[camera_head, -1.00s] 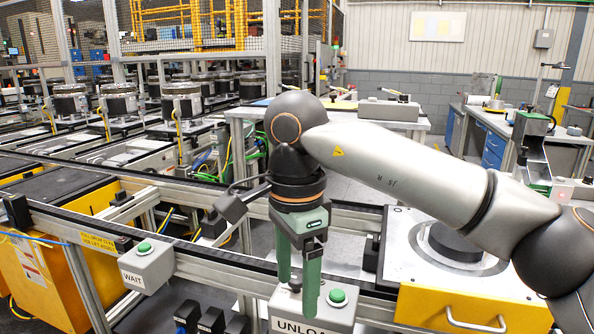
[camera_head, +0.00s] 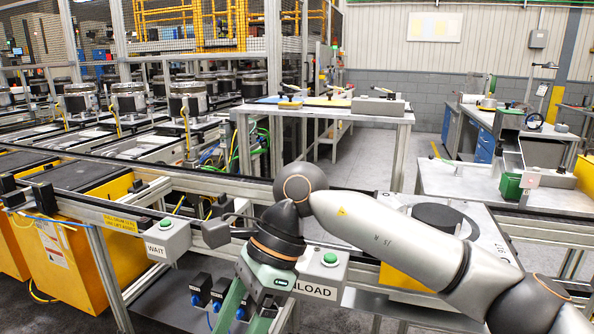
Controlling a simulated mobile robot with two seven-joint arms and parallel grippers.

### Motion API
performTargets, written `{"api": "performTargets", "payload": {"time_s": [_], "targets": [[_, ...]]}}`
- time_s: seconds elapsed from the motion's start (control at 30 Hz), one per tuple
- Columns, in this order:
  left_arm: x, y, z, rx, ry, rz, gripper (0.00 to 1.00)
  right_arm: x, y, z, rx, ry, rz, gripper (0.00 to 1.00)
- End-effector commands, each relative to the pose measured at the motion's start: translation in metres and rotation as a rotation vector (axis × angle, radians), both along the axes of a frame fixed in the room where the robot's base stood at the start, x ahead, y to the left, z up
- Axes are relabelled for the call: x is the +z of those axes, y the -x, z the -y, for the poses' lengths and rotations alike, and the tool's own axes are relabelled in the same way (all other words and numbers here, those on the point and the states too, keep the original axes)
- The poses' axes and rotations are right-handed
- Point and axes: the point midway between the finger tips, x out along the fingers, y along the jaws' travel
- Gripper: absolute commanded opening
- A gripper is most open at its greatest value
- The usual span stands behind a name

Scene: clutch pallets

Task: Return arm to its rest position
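My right arm comes in from the right edge and bends down at its dark wrist. My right gripper (camera_head: 246,311) has green fingers pointing down and to the left, with a gap between them and nothing held. Its fingertips are at or beyond the bottom edge. It is in front of the conveyor frame, left of the UNLOAD button box (camera_head: 330,273), and its wrist partly covers that box. Whether it touches the box cannot be told. My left gripper is not in view.
The WAIT button box (camera_head: 158,249) with a green button stands left of the wrist. Small black boxes (camera_head: 200,287) sit just left of the fingers. A white pallet plate with a dark round part (camera_head: 437,217) lies behind the forearm. Yellow bins (camera_head: 62,257) stand at left.

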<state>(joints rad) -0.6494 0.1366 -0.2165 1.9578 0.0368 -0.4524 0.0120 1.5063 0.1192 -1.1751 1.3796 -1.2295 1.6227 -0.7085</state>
Motion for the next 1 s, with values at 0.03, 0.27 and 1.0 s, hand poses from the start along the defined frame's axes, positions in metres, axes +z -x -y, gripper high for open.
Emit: {"api": "performTargets", "payload": {"time_s": [0.03,0.27,1.0], "targets": [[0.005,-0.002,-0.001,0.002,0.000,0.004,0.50,0.000,0.012,-0.013,-0.015,-0.079,-0.089,0.77],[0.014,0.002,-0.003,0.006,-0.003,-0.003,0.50,0.031,0.048,-0.060,-0.196,-0.469,-0.587,0.77],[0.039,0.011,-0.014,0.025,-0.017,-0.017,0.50,-0.060,-0.096,0.082,-1.398,-1.172,-2.418,0.77]]}}
